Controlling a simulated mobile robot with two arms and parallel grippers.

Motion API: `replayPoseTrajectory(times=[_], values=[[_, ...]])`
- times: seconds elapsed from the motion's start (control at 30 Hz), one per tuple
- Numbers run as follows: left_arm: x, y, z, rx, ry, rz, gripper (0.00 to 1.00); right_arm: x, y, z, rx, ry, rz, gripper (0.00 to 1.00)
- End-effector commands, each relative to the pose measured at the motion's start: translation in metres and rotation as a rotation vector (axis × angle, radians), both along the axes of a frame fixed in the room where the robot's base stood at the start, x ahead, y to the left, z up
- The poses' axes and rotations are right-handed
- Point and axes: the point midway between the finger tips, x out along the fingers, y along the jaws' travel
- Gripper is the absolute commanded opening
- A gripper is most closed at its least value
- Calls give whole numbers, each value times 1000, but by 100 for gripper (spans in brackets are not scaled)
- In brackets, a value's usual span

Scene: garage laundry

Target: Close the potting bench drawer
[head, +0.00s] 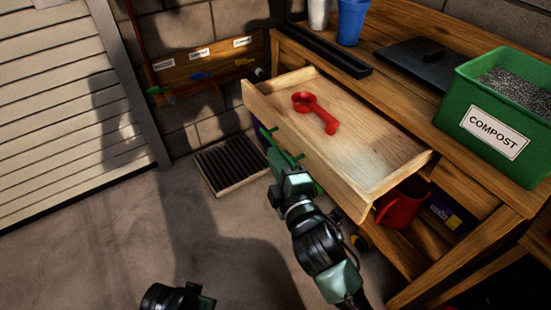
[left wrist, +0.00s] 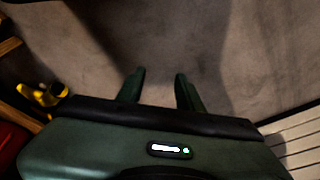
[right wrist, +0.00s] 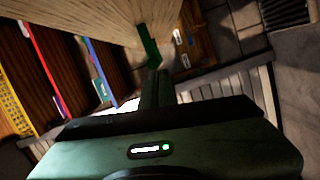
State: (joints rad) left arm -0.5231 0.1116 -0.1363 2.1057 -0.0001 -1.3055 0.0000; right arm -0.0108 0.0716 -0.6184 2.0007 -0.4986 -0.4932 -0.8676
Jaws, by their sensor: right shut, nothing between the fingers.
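The potting bench drawer (head: 375,140) stands pulled well out of the wooden bench, with a red tool (head: 316,112) lying inside. A green handle (head: 265,131) shows on the drawer front, partly hidden by my right gripper. My right gripper (head: 277,157) is shut and empty, close in front of the drawer front; I cannot tell whether it touches. In the right wrist view its closed fingers (right wrist: 156,86) point at the drawer's wood. My left gripper (left wrist: 159,80) is open and empty above the bare floor, away from the drawer.
A green compost box (head: 500,115), a blue cup (head: 352,22) and a dark flat item (head: 425,62) stand on the bench top. A red can (head: 403,204) sits below the drawer. A boot tray (head: 230,165) lies by the wall. The floor at left is clear.

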Motion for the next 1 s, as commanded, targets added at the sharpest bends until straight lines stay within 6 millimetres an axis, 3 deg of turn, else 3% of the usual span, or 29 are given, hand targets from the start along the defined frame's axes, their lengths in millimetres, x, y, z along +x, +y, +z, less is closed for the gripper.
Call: replayPoseTrajectory(times=[0.5, 0.77, 1.0], values=[[1, 0, -2, 0, -1, 0, 36, 4, -6, 1, -2, -1, -1, 0], [-10, 1, -58, 4, 41, -6, 36, 28, -39, 4, -7, -2, -4, 0], [-37, 4, -120, 7, 75, -12, 36, 65, -90, 4, -9, -2, -5, 0]])
